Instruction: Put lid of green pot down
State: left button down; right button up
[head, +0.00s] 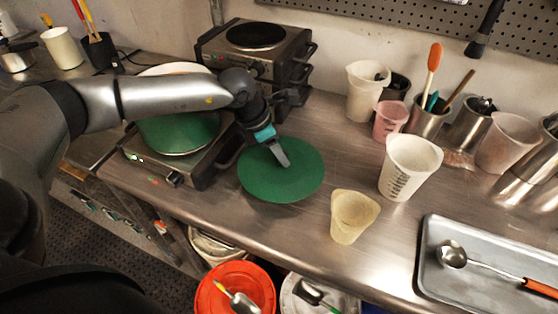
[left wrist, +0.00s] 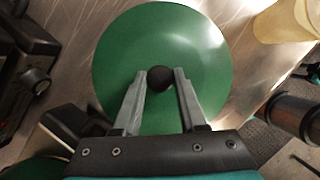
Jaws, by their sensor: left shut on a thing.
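The green pot (head: 182,136) stands on a hot plate at the left, partly hidden behind my left arm. Its round green lid (head: 300,180) is level over the bare counter to the right of the hot plate. Whether it touches the counter or hangs just above it, I cannot tell. My left gripper (head: 284,164) is over the middle of the lid, shut on its knob. In the left wrist view the two fingers (left wrist: 165,76) stand on either side of the black knob (left wrist: 159,79) of the lid (left wrist: 160,30). My right gripper is not in view.
The hot plate (head: 195,172) is close to the lid's left. A yellowish cup (head: 352,215) and a white measuring beaker (head: 408,168) stand to its right. A metal tray (head: 440,295) with a ladle lies at right. An orange bucket (head: 210,296) is below the counter's front edge.

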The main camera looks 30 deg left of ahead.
pick_arm(q)
notch_tip(320, 180, down, 4)
jog(key=shift+r, duration=0.25)
jog(key=shift+c, duration=2.3)
grip_release()
jog(key=v, duration=1.2)
jog(key=shift+p, duration=0.4)
